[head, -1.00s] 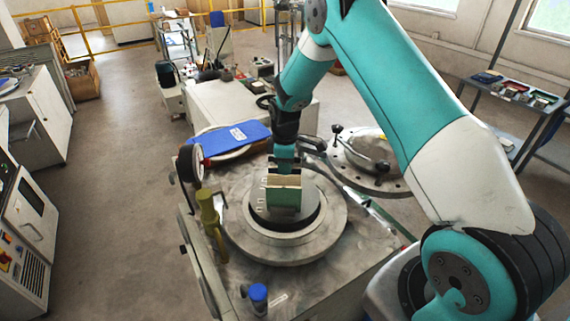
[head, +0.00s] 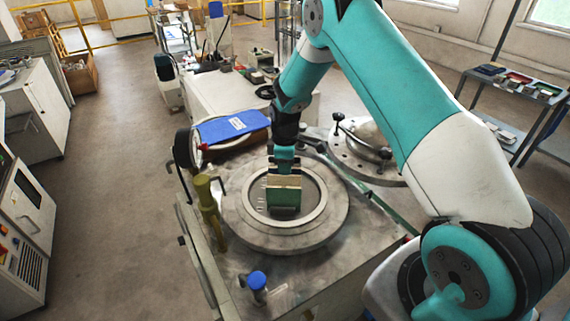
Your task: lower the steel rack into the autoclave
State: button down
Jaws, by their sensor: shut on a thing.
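The autoclave (head: 239,225) stands open in front of me, its round steel flange facing up around the mouth. The steel rack (head: 262,198) is inside the mouth, with the bright inner ring showing all around it. A tile with a beige top edge and green face (head: 284,196) stands upright in the rack. My gripper (head: 284,170) is above the middle of the mouth, shut on the rack's upper part; the exact grip is hard to see. The rack's underside is hidden in the autoclave, so I cannot tell whether it touches the bottom.
A pressure gauge (head: 187,149) and yellow valve post (head: 208,205) stand close left of the flange. The autoclave's lid (head: 366,150) is swung aside at back right. A blue folded cloth (head: 232,127) lies behind.

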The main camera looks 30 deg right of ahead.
jog(key=shift+f+b, duration=2.4)
jog(key=shift+f, duration=1.25)
notch_tip(320, 180, down, 10)
jog(key=b, duration=0.6)
jog(key=shift+r+b, duration=0.15)
jog(key=shift+b, duration=0.2)
jog(key=shift+w+f+b, duration=0.1)
jog(key=shift+f+b, duration=0.45)
jog(key=shift+f, duration=0.25)
dwell(0.4)
jog(key=c, duration=1.1)
grip_release()
jog(key=shift+o, duration=0.6)
jog(key=shift+f, duration=0.1)
notch_tip(320, 180, up, 20)
jog(key=p, duration=1.4)
send_over(285, 183)
jog(key=w+d, duration=0.1)
jog(key=w, duration=0.1)
jog(key=shift+d, duration=0.15)
